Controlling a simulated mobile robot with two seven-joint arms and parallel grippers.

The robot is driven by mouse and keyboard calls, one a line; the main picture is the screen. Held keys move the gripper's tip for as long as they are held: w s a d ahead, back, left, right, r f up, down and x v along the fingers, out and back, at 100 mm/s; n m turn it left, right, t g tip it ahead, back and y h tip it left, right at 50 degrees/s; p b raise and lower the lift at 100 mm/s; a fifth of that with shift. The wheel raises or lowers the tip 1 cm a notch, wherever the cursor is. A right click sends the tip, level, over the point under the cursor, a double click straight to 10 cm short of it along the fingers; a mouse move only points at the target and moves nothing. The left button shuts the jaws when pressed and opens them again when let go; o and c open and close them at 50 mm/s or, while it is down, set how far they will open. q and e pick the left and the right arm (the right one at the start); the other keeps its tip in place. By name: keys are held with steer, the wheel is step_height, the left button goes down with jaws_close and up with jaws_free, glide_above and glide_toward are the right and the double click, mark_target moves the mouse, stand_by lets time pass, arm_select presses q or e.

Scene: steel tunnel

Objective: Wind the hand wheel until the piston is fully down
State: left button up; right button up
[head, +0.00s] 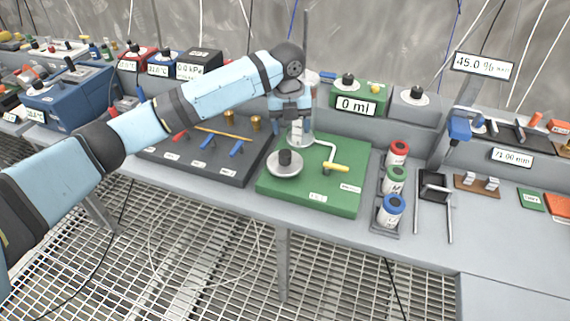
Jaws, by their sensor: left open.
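The grey hand wheel (284,170) with a dark hub or knob lies flat on the green base plate (340,195). Behind it stands a clear cylinder (304,138), partly hidden by my left gripper; I cannot tell how high the piston inside is. A yellow lever (336,168) and a white pipe (328,148) are at its right. My left gripper (296,120) points down above and behind the wheel, in front of the cylinder. It is open, though its fingers are small and hard to make out. It looks apart from the wheel. My right gripper is not in view.
A display (355,105) behind the plate reads 0 ml. A dark panel (205,155) with red and blue levers lies left. The bench front edge is clear.

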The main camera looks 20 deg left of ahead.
mark_target(285, 153)
arm_select(q)
steer(key=shift+m+y, duration=0.4)
steer(key=shift+m, duration=0.2)
steer(key=f, duration=0.3)
steer(key=a+f, duration=0.1)
steer(key=f, duration=0.3)
steer(key=f+b, duration=0.1)
steer(key=f, duration=0.3)
steer(key=shift+w+a+f, duration=0.25)
steer(key=shift+w+a, duration=0.05)
steer(key=shift+a, duration=0.1)
steer(key=shift+c, duration=0.3)
steer(key=c, duration=0.9)
